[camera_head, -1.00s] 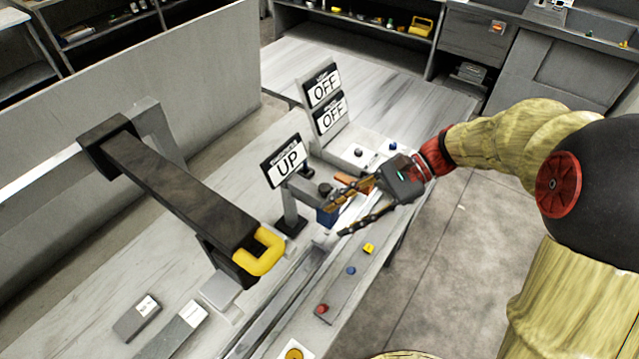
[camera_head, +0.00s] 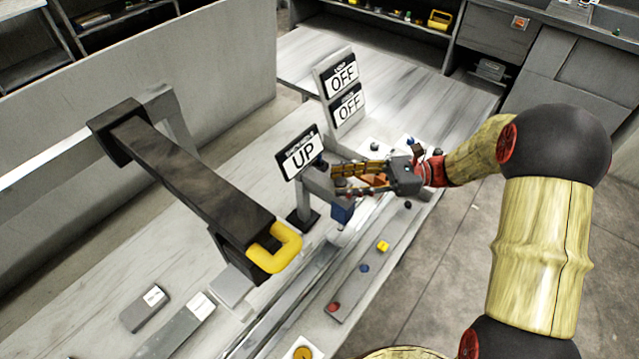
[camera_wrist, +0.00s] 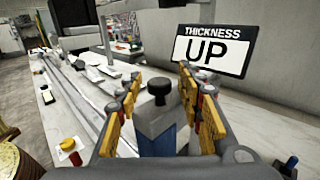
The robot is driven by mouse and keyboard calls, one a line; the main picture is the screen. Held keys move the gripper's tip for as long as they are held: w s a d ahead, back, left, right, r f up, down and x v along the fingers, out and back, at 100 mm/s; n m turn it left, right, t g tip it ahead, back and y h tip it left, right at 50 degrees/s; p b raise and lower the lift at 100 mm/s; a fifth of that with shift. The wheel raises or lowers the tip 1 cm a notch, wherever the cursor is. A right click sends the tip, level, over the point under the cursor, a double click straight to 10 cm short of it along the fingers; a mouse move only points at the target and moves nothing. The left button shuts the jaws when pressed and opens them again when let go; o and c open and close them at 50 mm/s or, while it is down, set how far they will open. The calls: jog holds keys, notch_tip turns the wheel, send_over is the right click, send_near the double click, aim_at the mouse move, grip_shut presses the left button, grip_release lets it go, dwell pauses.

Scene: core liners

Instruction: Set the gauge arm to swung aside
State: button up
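The thickness gauge stands on the bench, with a grey post and grey gauge arm (camera_head: 318,184). A sign (camera_head: 298,152) above it reads UP; in the wrist view the sign (camera_wrist: 212,50) reads THICKNESS UP. A blue block (camera_head: 342,210) hangs at the arm's near end. In the wrist view, a black knob (camera_wrist: 159,90) tops the grey arm end, with the blue block (camera_wrist: 158,142) below. My gripper (camera_head: 334,180) is open, its fingers reaching over the arm end from the right. In the wrist view my gripper (camera_wrist: 159,84) has a finger either side of the knob; contact cannot be told.
A large dark beam (camera_head: 190,175) with a yellow handle (camera_head: 275,248) stands to the left. Two OFF signs (camera_head: 345,90) rise behind the gauge. A strip with red, blue and yellow buttons (camera_head: 350,287) lies in front. Open floor (camera_head: 455,270) is at right.

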aim_at(322, 184)
jog(key=a, duration=0.3)
jog(key=a+b, duration=0.1)
jog(key=a, duration=0.1)
jog(key=shift+s+a, duration=0.25)
jog(key=shift+s, duration=0.15)
jog(key=c, duration=0.3)
grip_shut()
dwell(0.3)
